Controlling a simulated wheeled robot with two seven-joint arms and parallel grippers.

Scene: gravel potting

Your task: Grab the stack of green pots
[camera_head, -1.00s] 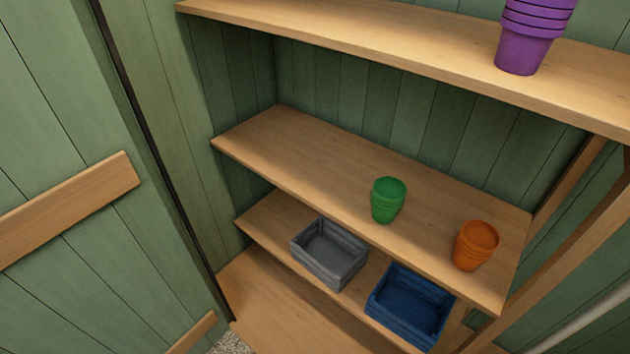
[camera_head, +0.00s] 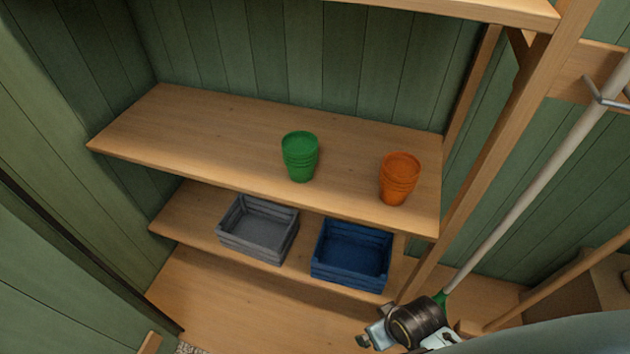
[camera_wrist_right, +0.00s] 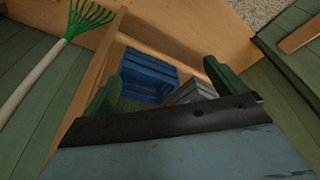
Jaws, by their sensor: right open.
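The stack of green pots (camera_head: 300,158) stands upright on the middle shelf (camera_head: 200,135), left of a stack of orange pots (camera_head: 399,180). My right gripper (camera_wrist_right: 160,82) is open and empty in the right wrist view, its two dark green fingers spread apart. In the head view, part of my right arm's end shows at the bottom right, below and right of the green pots and well apart from them. The green pots do not show in the right wrist view. My left gripper is in neither view.
A grey crate (camera_head: 258,245) and a blue crate (camera_head: 350,276) sit on the lower shelf. A wooden post (camera_head: 500,150) borders the shelves on the right. A long-handled rake (camera_head: 545,165) leans beyond it. The middle shelf is clear left of the green pots.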

